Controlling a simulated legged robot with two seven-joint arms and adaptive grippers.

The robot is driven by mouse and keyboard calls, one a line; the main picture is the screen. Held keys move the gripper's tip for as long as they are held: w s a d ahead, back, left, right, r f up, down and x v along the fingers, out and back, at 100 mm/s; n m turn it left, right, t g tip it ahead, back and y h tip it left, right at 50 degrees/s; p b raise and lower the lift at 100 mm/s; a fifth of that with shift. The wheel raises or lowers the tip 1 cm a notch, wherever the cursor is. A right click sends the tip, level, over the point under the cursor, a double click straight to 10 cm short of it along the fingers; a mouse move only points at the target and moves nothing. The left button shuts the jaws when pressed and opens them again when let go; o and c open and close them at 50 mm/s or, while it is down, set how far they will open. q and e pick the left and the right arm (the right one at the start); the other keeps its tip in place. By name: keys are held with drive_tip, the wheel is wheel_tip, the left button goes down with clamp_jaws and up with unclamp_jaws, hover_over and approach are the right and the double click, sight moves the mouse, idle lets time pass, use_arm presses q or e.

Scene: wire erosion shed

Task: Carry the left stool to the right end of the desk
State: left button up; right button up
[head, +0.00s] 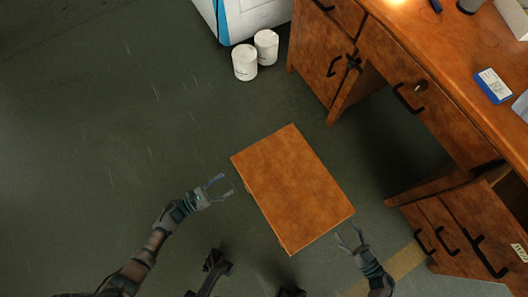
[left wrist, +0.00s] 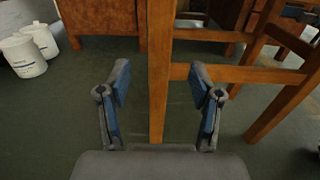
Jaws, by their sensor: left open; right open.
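One wooden stool (head: 292,188) shows in the head view, its orange-brown square top seen from above, on the floor in front of the desk (head: 450,75). My left gripper (head: 223,188) is open just left of the stool. In the left wrist view a wooden leg of the stool (left wrist: 160,70) stands upright beyond and between the open fingers of my left gripper (left wrist: 160,90), with crossbars to its right. My right gripper (head: 351,237) is open beside the stool top's lower right corner. Contact with the stool cannot be made out there.
Two white tubs (head: 245,62) stand near a white and blue cabinet (head: 245,15) at the top. The desk's right drawer unit (head: 455,235) is close to my right gripper. A yellow floor stripe (head: 405,260) runs beside it. The floor at left is clear.

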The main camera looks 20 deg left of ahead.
use_arm(q)
drive_tip(key=x, duration=0.9)
use_arm(e)
drive_tip(key=x, duration=0.9)
drive_tip(key=shift+f, duration=0.1)
use_arm(q)
clamp_jaws()
use_arm(e)
clamp_jaws()
